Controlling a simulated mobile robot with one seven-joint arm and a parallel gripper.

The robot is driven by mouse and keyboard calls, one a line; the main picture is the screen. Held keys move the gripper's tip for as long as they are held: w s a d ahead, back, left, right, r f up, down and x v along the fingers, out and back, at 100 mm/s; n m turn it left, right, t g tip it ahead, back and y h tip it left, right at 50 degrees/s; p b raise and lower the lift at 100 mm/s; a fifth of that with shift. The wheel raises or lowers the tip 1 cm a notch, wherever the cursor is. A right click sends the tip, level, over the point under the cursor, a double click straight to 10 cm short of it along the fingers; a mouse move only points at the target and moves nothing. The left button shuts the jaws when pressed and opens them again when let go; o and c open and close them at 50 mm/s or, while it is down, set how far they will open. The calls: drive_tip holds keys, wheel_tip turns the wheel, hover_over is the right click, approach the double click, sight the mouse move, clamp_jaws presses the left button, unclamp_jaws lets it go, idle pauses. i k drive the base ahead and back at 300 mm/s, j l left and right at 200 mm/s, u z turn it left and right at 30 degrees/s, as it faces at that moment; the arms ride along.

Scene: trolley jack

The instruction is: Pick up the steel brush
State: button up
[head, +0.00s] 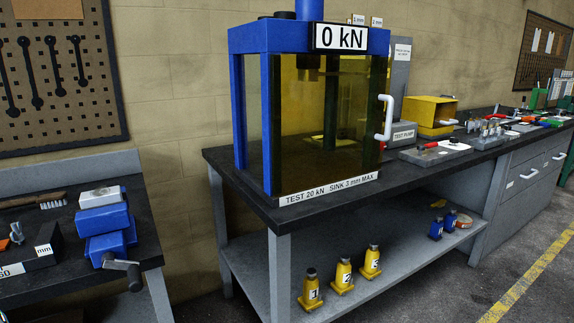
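A brush (33,200) with a brown wooden handle and pale bristles at its right end lies at the back of the dark bench top at the left edge of the head view. Its handle runs out of the picture on the left. It lies just left of a blue vise (105,222), with a visible gap between them. My gripper is not in view.
A pale block (100,197) sits on the vise, whose crank sticks out over the bench front. A small orange item (16,233) and a dark block marked "mm" (46,243) lie nearer. A blue-framed test press (310,120) stands right, beyond a gap between benches.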

sight(56, 199)
drive_tip(key=u, duration=1.35)
